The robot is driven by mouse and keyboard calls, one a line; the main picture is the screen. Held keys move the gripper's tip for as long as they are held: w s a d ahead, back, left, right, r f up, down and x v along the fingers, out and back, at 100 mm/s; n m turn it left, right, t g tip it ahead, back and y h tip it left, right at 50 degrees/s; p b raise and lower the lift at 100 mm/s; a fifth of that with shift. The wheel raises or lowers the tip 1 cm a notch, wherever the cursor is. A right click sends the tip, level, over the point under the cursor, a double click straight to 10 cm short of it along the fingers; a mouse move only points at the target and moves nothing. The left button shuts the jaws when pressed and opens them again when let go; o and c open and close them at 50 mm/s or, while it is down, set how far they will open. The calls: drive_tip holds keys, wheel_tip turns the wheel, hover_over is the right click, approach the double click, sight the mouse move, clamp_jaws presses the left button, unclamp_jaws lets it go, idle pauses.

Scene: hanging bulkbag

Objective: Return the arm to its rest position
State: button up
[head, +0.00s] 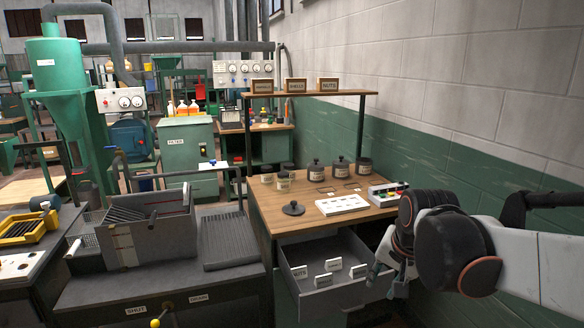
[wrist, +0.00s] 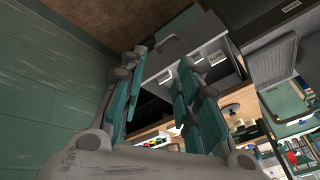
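My arm (head: 505,255) comes in from the right side of the head view, in front of the wall. My gripper (head: 385,272) hangs from it beside the right edge of the open drawer (head: 340,296). In the wrist view my gripper (wrist: 163,68) shows two fingers with teal pads standing apart. Nothing is held between them. The wrist view is tilted, and the drawer front shows beyond the fingertips. I cannot tell from the head view how far the fingertips are from the drawer.
The wooden bench (head: 272,217) holds dark jars (head: 317,172), a black lid (head: 293,208) and a white tray (head: 342,205). Labelled cards (head: 333,265) stand in the drawer. A green and grey wall (head: 470,165) is close on the right. A grey bin (head: 150,245) stands left.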

drive_tip(key=s+n+t, duration=0.2)
drive_tip(key=s+n, duration=0.4)
drive_tip(key=s, duration=1)
drive_tip(key=shift+s+a+n, duration=0.15)
drive_tip(key=shift+s+n, duration=0.2)
drive_tip(key=shift+n, duration=0.05)
